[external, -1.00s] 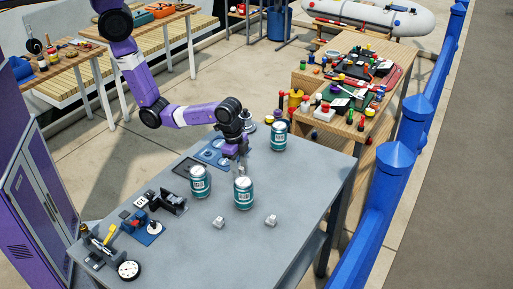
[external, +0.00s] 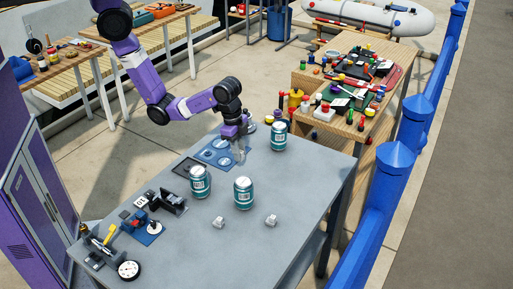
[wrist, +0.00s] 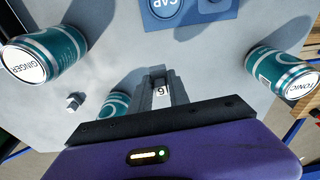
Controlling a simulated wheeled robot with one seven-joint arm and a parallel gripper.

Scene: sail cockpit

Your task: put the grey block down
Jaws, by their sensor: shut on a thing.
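My gripper (external: 240,156) is upright above the far part of the grey table (external: 235,235), just right of the blue mat (external: 217,153). In the wrist view its fingers (wrist: 161,92) are shut on a small grey block (wrist: 160,90) with a pale face and a dark figure, 9 or 6. The block's lower part is hidden between the fingers. The height of the block above the tabletop is hard to tell. Two other small pale blocks, a left one (external: 218,221) and a right one (external: 271,220), lie on the near part of the table.
Three teal cans stand around my gripper: left (external: 200,182), front (external: 243,193) and right (external: 279,137). Small devices (external: 152,226) crowd the table's left side. The near right tabletop is mostly clear. A blue railing (external: 393,175) runs beyond the right edge.

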